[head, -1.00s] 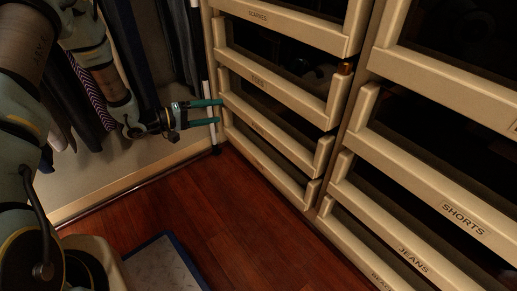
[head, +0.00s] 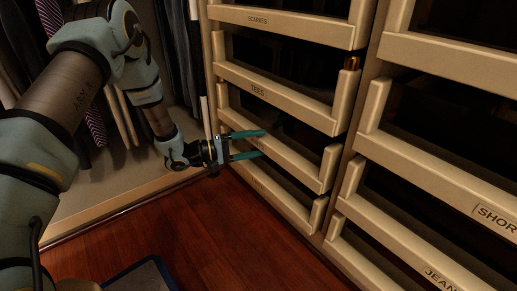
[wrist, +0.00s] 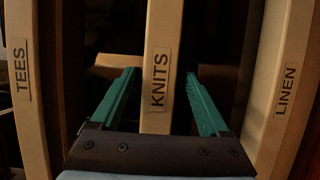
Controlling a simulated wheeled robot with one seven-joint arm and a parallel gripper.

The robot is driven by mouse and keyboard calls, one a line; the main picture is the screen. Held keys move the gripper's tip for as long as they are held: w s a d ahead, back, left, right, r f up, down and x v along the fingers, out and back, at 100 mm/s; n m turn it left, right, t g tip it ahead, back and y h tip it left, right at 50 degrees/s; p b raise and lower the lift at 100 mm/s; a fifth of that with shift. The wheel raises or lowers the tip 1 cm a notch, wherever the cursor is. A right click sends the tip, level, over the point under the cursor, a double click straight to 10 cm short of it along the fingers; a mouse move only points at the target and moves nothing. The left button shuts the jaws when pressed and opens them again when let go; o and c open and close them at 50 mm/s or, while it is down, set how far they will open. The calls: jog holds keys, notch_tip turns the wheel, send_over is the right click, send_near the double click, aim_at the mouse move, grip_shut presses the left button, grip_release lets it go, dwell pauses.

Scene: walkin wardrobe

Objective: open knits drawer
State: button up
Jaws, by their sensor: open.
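The knits drawer (head: 297,169) is in the left drawer stack, below the tees drawer (head: 300,108). Its pale front bar, labelled KNITS, shows in the wrist view (wrist: 159,50). The drawer looks level with its neighbours, so it appears shut. My gripper (head: 264,143) is open at the left part of this front. In the wrist view, its two teal fingers (wrist: 160,78) lie on either side of the KNITS bar, with visible gaps. I cannot tell whether either finger touches it. The gripper hides part of the front in the head view.
The linen drawer (wrist: 285,85) is directly below, and the scarves drawer (head: 290,23) is above. Another stack with shorts (head: 440,185) and jeans drawers is at right. Hanging clothes (head: 110,110) are at left.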

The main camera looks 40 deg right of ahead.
jog(key=shift+s+d, duration=0.25)
jog(key=shift+d, duration=0.2)
grip_shut()
dwell(0.4)
dwell(0.8)
